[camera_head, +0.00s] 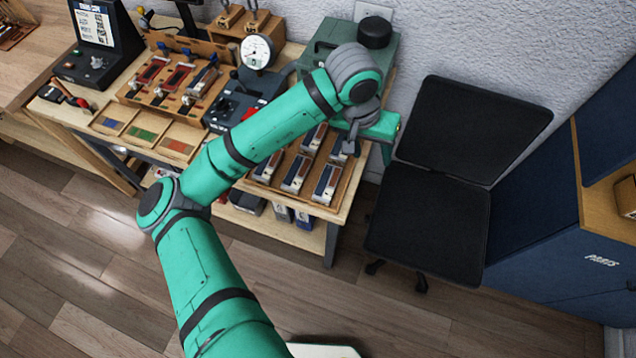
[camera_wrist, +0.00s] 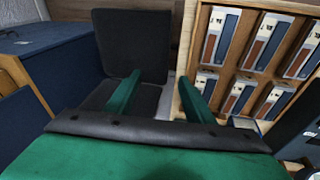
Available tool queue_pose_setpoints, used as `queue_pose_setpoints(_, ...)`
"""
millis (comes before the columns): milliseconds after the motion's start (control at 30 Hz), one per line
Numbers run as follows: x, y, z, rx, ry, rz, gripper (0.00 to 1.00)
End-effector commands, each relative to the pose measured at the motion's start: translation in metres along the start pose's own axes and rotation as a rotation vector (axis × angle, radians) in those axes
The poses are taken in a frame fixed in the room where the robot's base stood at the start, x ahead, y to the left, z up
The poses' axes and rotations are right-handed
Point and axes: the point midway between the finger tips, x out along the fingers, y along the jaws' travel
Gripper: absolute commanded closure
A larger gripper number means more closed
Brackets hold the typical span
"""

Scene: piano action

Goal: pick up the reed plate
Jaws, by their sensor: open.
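Several flat silver plates with blue and brown strips, which look like reed plates, lie in a wooden tray (camera_head: 342,192) at the right end of the bench. One plate (camera_head: 326,184) is at the tray's front right corner; I cannot tell which plate is the task's one. The wrist view shows the plates in two rows at the right, among them a lower-row plate (camera_wrist: 237,97). My gripper (camera_wrist: 160,95) is open and empty, its green fingers apart. It is above the tray's right edge, beside the plates and touching none. In the head view my arm hides part of the tray.
A black chair (camera_head: 428,220) stands right of the bench, beneath my gripper's left finger in the wrist view. A dial gauge (camera_head: 257,52), a green machine (camera_head: 318,48) and a wooden fixture (camera_head: 165,92) crowd the bench's back. A blue parts cabinet (camera_head: 560,250) stands at right.

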Motion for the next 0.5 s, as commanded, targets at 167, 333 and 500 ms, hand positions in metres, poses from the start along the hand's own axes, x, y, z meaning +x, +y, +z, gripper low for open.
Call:
queue_pose_setpoints(167,-0.018,-0.049,0.028,-0.044,-0.124,-0.152,0.52)
queue_pose_setpoints(333,-0.025,-0.069,0.041,-0.067,-0.177,-0.21,0.52)
queue_pose_setpoints(500,-0.009,-0.075,0.047,-0.073,-0.185,-0.216,0.52)
